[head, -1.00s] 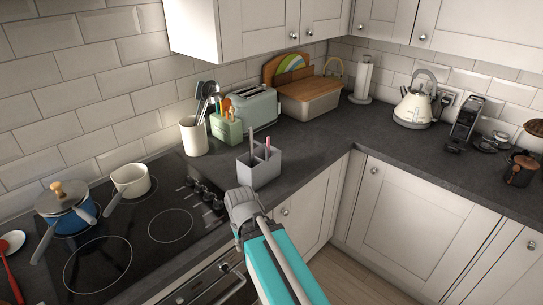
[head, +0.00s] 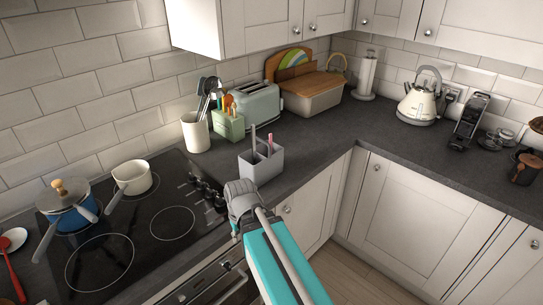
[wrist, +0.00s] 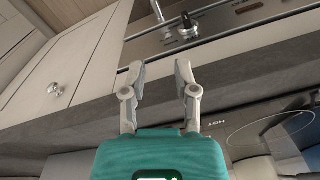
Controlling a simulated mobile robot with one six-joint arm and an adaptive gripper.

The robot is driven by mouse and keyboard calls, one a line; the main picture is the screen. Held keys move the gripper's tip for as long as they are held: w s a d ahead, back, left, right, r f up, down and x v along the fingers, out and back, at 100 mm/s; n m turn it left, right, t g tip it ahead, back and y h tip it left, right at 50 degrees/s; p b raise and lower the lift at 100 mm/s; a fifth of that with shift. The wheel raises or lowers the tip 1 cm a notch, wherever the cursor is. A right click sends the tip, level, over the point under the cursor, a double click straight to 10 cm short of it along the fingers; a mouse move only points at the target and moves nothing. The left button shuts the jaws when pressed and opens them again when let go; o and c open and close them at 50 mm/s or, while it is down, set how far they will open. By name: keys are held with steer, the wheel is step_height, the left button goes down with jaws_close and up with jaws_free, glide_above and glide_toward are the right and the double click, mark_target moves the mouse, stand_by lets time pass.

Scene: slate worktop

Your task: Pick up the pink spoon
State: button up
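A thin pink handle (head: 271,144), which I take for the pink spoon, sticks up from the grey caddy (head: 262,172) on the worktop. The rest of it is hidden inside the caddy. A grey handle (head: 253,138) stands beside it. My gripper (wrist: 160,72) is in the wrist view, with its two fingers well apart and nothing between them. It is near the worktop's front edge, and the pink spoon does not show in that view. In the head view my arm reaches up from the bottom, in front of the caddy, and the fingers cannot be made out.
A green utensil block (head: 228,125), a white crock (head: 195,132) and a toaster (head: 257,103) stand behind the caddy. The hob (head: 125,230) with a blue pot (head: 68,212) and a white pan (head: 132,178) is at left. The worktop right of the caddy (head: 318,142) is clear.

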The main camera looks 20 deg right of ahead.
steer(key=w+d+r+n+t+y+p, duration=0.1)
steer(key=w+d+r, duration=0.2)
steer(key=w+d+r+n+t+y+p, duration=0.1)
steer(key=w+d+r+t+y+p, duration=0.1)
steer(key=w+d+r, duration=0.1)
steer(key=w+d+r+t+y+p, duration=0.1)
steer(key=w+d+r+t, duration=0.1)
steer(key=w, duration=0.1)
steer(key=shift+w+d+r+n+p, duration=0.2)
steer(key=shift+d+r+n+p, duration=0.2)
steer(key=w+d+r+t+y+p, duration=0.1)
steer(key=w+d+r+t+p, duration=0.15)
steer(key=d+r, duration=0.35)
steer(key=t+h+p, duration=0.1)
steer(key=t+p, duration=0.1)
steer(key=t, duration=0.3)
glide_toward(271, 138)
steer(key=s+r, duration=0.1)
steer(key=s, duration=0.2)
steer(key=shift+w+d+r+n, duration=0.15)
steer(key=shift+d+r+n, duration=0.05)
steer(key=shift+d+n, duration=0.25)
steer(key=b+x, duration=0.3)
steer(key=x, duration=0.5)
steer(key=shift+f+b, duration=0.15)
steer(key=shift+b, duration=0.15)
steer(key=shift+w+a, duration=0.1)
steer(key=shift+w, duration=0.15)
